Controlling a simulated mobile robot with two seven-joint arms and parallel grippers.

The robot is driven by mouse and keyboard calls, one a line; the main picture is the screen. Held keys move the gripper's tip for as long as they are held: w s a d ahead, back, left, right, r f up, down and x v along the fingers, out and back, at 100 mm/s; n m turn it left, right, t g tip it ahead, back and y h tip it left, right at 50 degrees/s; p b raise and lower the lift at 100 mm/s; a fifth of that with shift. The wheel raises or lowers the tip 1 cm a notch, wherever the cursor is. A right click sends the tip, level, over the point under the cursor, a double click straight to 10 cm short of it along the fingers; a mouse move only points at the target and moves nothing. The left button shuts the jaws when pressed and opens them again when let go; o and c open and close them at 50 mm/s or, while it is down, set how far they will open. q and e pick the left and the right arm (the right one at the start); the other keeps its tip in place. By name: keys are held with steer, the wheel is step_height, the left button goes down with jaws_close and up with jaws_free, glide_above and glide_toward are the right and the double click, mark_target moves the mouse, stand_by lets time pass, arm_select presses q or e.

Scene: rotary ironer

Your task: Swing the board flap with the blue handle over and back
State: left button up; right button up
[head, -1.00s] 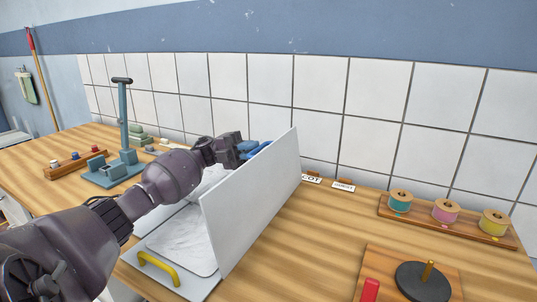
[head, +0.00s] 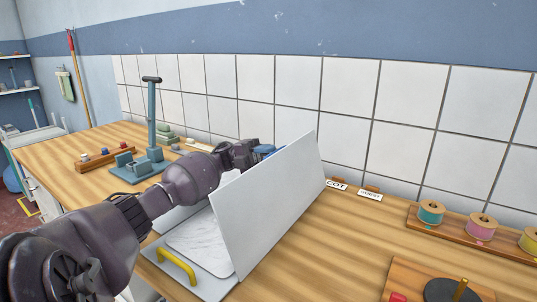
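The white board flap (head: 268,205) stands up steeply from the board, its broad plain face toward me and to the right. The blue handle (head: 265,150) shows only in part behind the flap's upper edge. My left gripper (head: 254,154) is at the blue handle, on the flap's far left side. Its fingertips are largely hidden, so I cannot tell whether they are closed on the handle. The base board (head: 213,287) lies on the table, with a pale padded surface (head: 200,245) and a yellow handle (head: 178,266) at its front. My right gripper is not in view.
A blue-grey post fixture (head: 152,115) stands behind my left arm. Small labels (head: 337,184) stand near the tiled wall. A rack of thread spools (head: 480,226) and a wooden base with a dark disc (head: 445,290) are at right.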

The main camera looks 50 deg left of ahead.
arm_select(q)
steer(key=shift+o, duration=0.6)
steer(key=shift+f, duration=0.2)
steer(key=shift+r, duration=0.15)
steer(key=shift+a+r, duration=0.1)
steer(key=shift+r, duration=0.05)
steer(key=v, duration=0.3)
steer(key=b+v, duration=0.1)
steer(key=v, duration=0.2)
steer(key=b+v, duration=0.1)
steer(key=v, duration=0.2)
steer(key=shift+a+f, duration=0.1)
steer(key=shift+f, duration=0.25)
steer(key=shift+s+a+b, duration=0.15)
steer(key=shift+a+b, duration=0.15)
steer(key=shift+a, duration=0.4)
